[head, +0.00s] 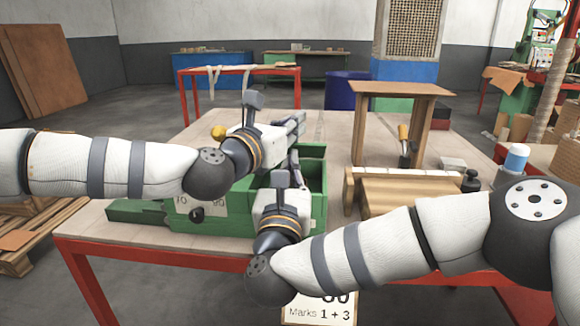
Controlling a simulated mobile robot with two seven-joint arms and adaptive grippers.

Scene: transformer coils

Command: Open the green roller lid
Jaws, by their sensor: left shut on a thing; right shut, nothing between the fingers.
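A green box (313,205) stands near the front of the table, with a paper label on its front and dark openings. Its right part looks open at the top, and a green edge (312,150) shows at the back. I cannot tell for certain which part is the roller lid. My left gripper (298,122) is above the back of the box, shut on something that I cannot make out. My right gripper (292,162) is lower, shut and empty, over the middle of the box. My arms and wrists hide much of the box's top and front.
A low green piece (135,210) lies left of the box. To the right are a wooden stand (400,90), a wooden block (415,193), a brush (404,140) and a dark bottle (470,181). A yellow ball (218,132) sits behind my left arm.

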